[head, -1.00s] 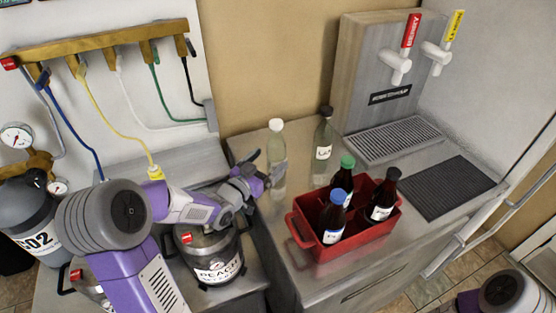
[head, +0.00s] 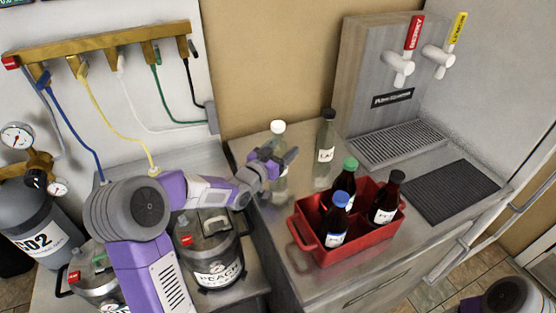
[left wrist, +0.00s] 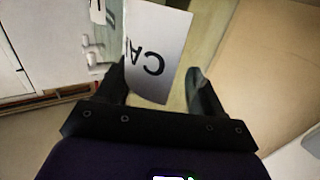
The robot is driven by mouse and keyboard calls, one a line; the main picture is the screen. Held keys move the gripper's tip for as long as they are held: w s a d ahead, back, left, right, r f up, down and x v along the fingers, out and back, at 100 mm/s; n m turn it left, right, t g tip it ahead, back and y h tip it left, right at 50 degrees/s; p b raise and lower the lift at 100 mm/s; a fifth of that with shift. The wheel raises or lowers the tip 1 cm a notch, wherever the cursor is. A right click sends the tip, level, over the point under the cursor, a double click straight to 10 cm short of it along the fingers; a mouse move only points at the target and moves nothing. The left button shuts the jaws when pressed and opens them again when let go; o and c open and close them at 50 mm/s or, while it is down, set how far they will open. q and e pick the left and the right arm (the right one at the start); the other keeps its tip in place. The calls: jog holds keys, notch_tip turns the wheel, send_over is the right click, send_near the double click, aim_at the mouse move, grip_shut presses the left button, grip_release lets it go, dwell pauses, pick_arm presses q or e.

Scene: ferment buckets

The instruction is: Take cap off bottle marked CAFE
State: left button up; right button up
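A clear bottle with a white cap (head: 278,127) stands on the steel counter, its lower part partly behind my left gripper (head: 284,157). In the left wrist view a pale label (left wrist: 158,55) with upside-down letters starting "CA" is close up on a clear, greenish bottle. The gripper's fingers (left wrist: 160,85) are apart, one on each side of the label, with a gap visible at the right finger. The cap is outside the wrist view. My right gripper is out of view; only part of that arm shows at the bottom right.
A dark-capped bottle (head: 325,140) stands just right of the white-capped one. A red crate (head: 350,247) holds three dark bottles nearer the counter's front. A tap tower (head: 375,75) and drip tray stand behind. Steel kegs (head: 215,262) are at the left, below my left arm.

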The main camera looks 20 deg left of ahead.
pick_arm(q)
jog(key=c, duration=0.6)
notch_tip(320, 180, up, 10)
jog(key=p, duration=0.3)
jog(key=shift+r, duration=0.1)
jog(key=o, duration=0.6)
jog(key=c, duration=0.9)
